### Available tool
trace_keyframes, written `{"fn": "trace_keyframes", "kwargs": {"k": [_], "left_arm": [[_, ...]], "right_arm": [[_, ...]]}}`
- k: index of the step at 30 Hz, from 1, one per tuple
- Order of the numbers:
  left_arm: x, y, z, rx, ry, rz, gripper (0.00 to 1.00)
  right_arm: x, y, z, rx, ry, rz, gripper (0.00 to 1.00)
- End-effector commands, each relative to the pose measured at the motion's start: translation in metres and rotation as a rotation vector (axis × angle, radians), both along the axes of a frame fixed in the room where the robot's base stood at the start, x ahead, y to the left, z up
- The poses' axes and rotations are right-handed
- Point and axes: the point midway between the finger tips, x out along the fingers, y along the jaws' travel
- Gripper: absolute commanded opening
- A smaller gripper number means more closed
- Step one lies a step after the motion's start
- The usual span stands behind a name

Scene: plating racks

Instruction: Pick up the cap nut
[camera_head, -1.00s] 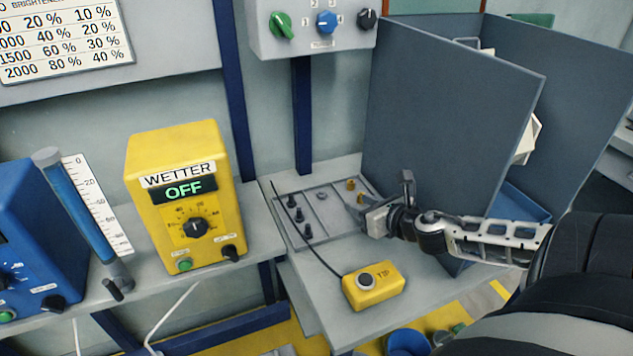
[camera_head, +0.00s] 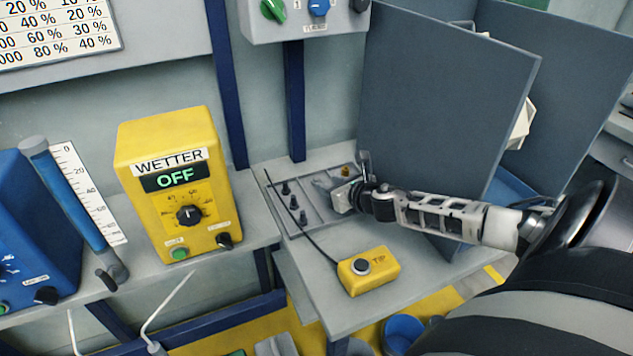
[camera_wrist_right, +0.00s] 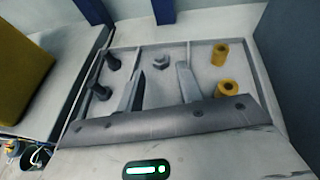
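The cap nut (camera_wrist_right: 160,61) is a small grey hexagonal piece in the middle compartment of the grey parts tray (camera_head: 320,217). In the right wrist view it appears between and just beyond my right fingertips, which do not grip it. My right gripper (camera_head: 328,186) reaches over the tray from the right. Its two fingers show spread apart and empty in the right wrist view (camera_wrist_right: 161,75). In the head view the gripper hides the nut. How high the fingertips are above the tray floor is hard to tell. My left gripper is not in view.
Black studs (camera_wrist_right: 103,91) stand in the tray's left compartment, and brass-coloured pieces (camera_wrist_right: 227,88) in the right one. A yellow button box (camera_head: 368,271) with a cable sits in front of the tray. A tall dark panel (camera_head: 445,95) rises close behind my right arm.

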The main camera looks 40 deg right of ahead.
Motion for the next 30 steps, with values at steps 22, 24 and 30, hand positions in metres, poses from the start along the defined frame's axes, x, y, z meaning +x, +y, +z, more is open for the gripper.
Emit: {"fn": "trace_keyframes", "kwargs": {"k": [22, 24, 30], "left_arm": [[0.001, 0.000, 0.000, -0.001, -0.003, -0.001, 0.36], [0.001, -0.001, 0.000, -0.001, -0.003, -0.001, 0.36], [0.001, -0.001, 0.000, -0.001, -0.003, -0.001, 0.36]], "right_arm": [[0.049, -0.005, -0.019, 0.001, 0.001, 0.001, 0.36], [0.049, -0.005, -0.019, 0.001, 0.001, 0.001, 0.20], [0.049, -0.005, -0.019, 0.001, 0.000, 0.001, 0.03]]}}
